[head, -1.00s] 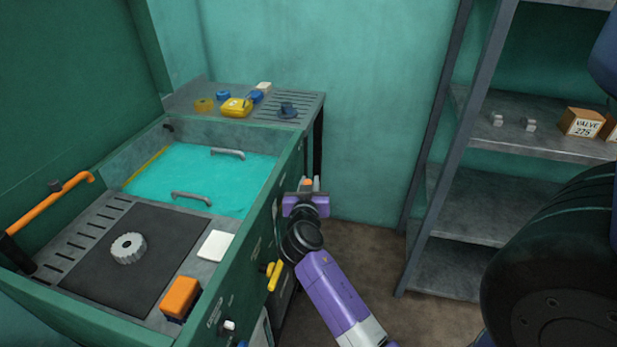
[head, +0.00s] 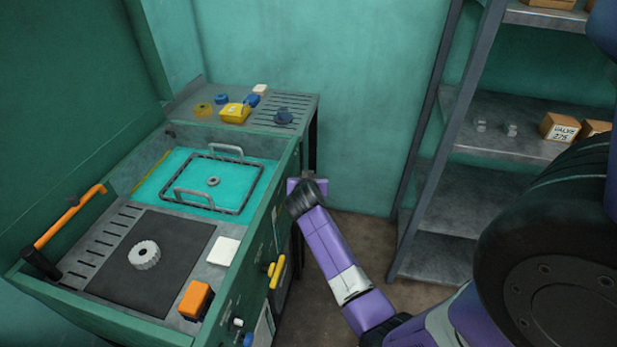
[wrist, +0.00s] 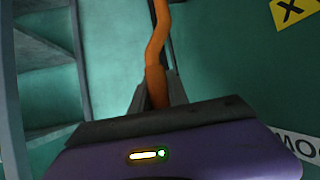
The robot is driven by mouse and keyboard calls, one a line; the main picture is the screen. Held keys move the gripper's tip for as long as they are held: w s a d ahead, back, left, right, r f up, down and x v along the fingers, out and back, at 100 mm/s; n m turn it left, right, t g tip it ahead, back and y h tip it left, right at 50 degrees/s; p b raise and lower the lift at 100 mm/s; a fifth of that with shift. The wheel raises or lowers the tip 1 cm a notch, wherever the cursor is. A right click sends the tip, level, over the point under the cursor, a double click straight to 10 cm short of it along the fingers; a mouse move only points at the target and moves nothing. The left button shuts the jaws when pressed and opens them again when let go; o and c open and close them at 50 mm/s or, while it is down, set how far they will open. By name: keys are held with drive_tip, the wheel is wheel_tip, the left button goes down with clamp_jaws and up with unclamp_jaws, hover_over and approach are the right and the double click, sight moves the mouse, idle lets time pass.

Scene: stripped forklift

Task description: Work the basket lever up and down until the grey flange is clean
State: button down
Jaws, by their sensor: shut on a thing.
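My gripper (head: 307,184) is at the outer right side of the green wash tank (head: 287,165); my wrist hides its fingers in the head view. In the wrist view my gripper (wrist: 156,92) is shut on an orange lever (wrist: 156,45), the basket lever, with a finger on each side of it. The wire basket (head: 243,200) shows at the surface of the turquoise liquid (head: 152,190), with both handles above it. The small grey flange (head: 213,181) lies in the basket. It is too small to tell how clean it is.
A grey gear (head: 144,255) lies on the dark mat (head: 160,285), near a white block (head: 224,251) and an orange box (head: 195,299). Shelving (head: 430,190) and a large tyre (head: 545,240) stand right.

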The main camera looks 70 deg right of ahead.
drive_tip(key=shift+r, duration=0.1)
drive_tip(key=c, duration=1.3)
unclamp_jaws()
drive_tip(key=shift+v, duration=3.85)
